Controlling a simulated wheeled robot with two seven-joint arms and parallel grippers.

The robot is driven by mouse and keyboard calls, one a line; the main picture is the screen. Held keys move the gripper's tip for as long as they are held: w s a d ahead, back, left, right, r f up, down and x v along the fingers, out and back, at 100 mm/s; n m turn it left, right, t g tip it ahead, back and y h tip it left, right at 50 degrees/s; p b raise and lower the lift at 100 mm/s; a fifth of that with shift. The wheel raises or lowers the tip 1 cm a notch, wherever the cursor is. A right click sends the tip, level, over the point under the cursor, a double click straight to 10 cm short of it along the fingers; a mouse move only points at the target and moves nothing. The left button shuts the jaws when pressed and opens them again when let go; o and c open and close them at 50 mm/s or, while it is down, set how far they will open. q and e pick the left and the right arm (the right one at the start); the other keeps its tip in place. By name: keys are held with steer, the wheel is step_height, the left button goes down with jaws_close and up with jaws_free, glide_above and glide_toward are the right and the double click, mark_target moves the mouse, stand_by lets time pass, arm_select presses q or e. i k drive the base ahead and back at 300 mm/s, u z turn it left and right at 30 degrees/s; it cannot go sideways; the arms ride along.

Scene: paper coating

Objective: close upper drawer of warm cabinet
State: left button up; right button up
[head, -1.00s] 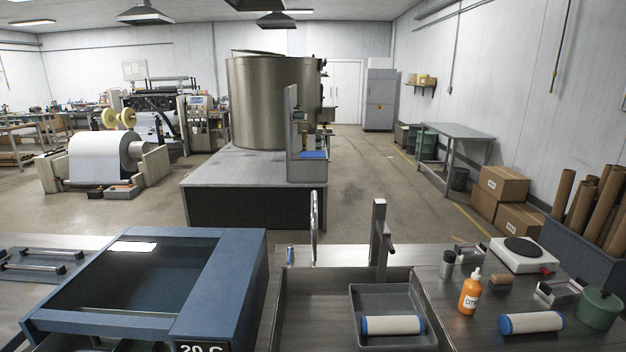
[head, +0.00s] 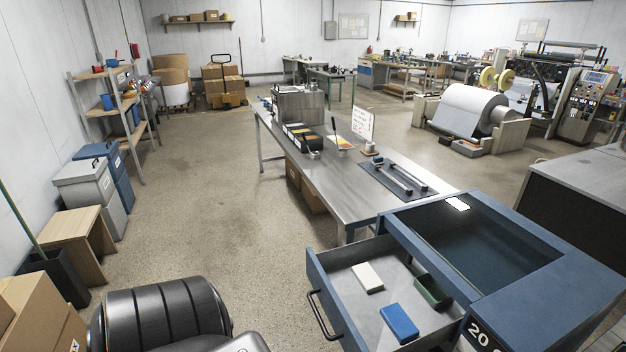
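The blue warm cabinet (head: 560,285) stands at the lower right, with a dark glass top and a display reading "20" on its near face. Its upper drawer (head: 318,270) is pulled out to the left and has a dark bar handle (head: 322,314) on its outer front. Inside the drawer lie a cream block (head: 367,277), a blue block (head: 399,323) and a dark green piece (head: 432,291). A dark ribbed part of my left arm shows at the bottom left, apart from the drawer. Neither gripper is in view.
A steel table (head: 340,180) with a dark mat and rods stands behind the drawer. Cardboard boxes (head: 35,315), a wooden bench (head: 68,240) and bins (head: 92,190) line the left side. The floor (head: 220,215) left of the drawer is open.

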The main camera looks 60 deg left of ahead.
mark_target(355, 318)
steer(key=u, duration=1.5)
